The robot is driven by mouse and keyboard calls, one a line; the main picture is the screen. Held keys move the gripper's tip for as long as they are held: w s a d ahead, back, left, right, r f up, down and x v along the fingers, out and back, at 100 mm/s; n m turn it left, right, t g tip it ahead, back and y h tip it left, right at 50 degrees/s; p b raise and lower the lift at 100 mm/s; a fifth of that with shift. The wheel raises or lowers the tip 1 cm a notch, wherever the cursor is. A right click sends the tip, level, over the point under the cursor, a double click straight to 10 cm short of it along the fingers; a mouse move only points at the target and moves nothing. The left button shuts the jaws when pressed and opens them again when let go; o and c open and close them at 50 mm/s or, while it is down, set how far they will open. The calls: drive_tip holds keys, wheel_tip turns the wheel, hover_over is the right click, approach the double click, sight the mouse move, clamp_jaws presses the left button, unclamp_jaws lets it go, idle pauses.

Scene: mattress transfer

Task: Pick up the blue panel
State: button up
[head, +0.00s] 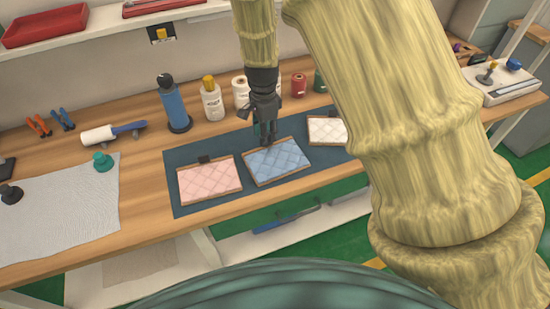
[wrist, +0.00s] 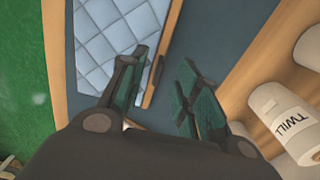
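The blue panel (head: 277,162), quilted with a wooden-coloured border, lies flat on the dark mat (head: 188,204) between a pink panel (head: 209,181) and a white panel (head: 326,130). My gripper (head: 266,141) is at the blue panel's far edge, pointing down. In the wrist view my gripper (wrist: 164,60) is open, with green-padded fingers apart. There the blue panel (wrist: 108,40) is at the upper left, and its brown edge with a small dark tab (wrist: 157,72) shows between the fingers. I cannot tell whether a finger touches it.
Behind the mat stand a blue bottle (head: 171,105), a white bottle (head: 212,100) and several thread spools; one labelled spool (wrist: 285,115) is near in the wrist view. A grey cloth (head: 62,212) lies at left. My arm covers the right side.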

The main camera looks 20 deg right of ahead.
sight(276, 157)
drive_tip(key=shift+f+p, duration=0.65)
drive_tip(key=shift+f, duration=1.35)
drive_tip(key=shift+c, duration=0.4)
clamp_jaws()
